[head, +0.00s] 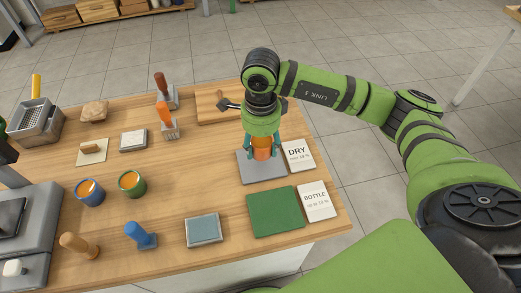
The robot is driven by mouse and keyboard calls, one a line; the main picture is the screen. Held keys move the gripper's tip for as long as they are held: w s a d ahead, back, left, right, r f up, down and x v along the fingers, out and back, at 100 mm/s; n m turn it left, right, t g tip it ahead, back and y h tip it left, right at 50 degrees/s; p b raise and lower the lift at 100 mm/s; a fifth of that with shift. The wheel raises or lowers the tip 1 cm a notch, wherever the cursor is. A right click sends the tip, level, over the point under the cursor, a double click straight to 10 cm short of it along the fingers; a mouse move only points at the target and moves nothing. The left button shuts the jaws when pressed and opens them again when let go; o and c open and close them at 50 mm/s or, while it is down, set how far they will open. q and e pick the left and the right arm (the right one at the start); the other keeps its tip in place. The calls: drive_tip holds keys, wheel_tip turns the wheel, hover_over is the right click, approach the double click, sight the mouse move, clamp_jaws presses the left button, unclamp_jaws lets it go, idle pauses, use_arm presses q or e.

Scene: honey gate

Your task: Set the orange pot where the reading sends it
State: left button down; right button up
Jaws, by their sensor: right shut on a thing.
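My right gripper (262,153) points down over the grey mat (262,178) and is shut on the orange pot (262,142). The pot is upright between the teal fingers, at or just above the mat's back half; I cannot tell whether it touches. A white card reading DRY (298,157) lies right of the grey mat. A green mat (274,212) lies in front, with a BOTTLE card (317,202) at its right. The cards' small print is hard to read. A grey device (36,220) stands at the left edge; no reading is legible on it. My left gripper's fingers are not visible.
A blue pot (90,193) and a green pot (132,184) with orange contents stand left of centre. A blue-handled tool (140,236), a wooden-handled tool (80,245) and a grey-blue tile (203,230) are near the front. The green mat is empty.

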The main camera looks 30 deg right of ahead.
sight(260, 155)
wheel_tip(260, 155, down, 4)
drive_tip(key=shift+w+r+p, duration=0.1)
drive_tip(key=shift+p, duration=0.5)
drive_tip(key=shift+f, duration=0.2)
drive_tip(key=shift+f+b, duration=0.2)
drive_tip(key=shift+b, duration=0.1)
drive_tip(key=o, duration=1.2)
drive_tip(key=shift+o, duration=0.2)
